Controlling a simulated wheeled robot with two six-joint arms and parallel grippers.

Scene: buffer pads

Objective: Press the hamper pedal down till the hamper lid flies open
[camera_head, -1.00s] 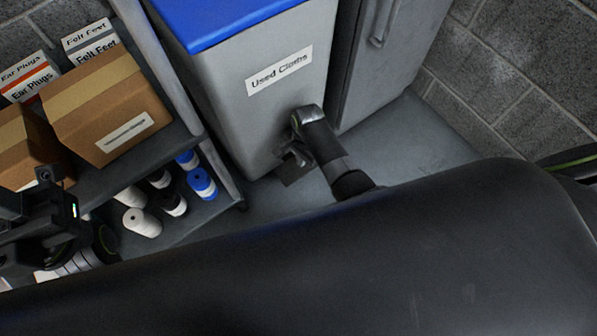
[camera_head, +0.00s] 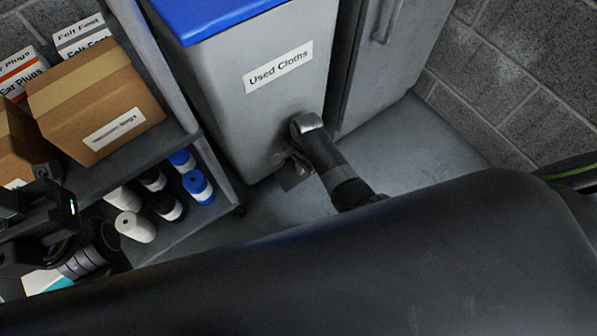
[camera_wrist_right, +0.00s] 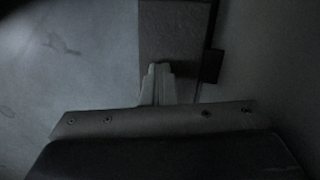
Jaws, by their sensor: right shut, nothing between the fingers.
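The grey hamper (camera_head: 235,105), labelled "Used Cloths", stands at the upper middle of the head view. Its blue lid (camera_head: 215,18) looks shut, though the frame's top edge cuts it off. The pedal (camera_head: 291,178) is a small dark plate low at the hamper's front. In the wrist view the pedal (camera_wrist_right: 176,25) shows as a grey plate beyond my fingertips. My right gripper (camera_head: 283,158) is shut and empty, pointing down at the pedal; its fingers (camera_wrist_right: 158,85) overlap the plate, and contact is unclear. My left gripper (camera_head: 22,205) is partly seen at the left edge; its jaws are unclear.
A shelf left of the hamper holds cardboard boxes (camera_head: 95,100) and several spools (camera_head: 136,226). A grey cabinet (camera_head: 390,65) stands close on the hamper's right. Clear floor (camera_head: 420,140) lies before the cabinet. My dark body fills the bottom.

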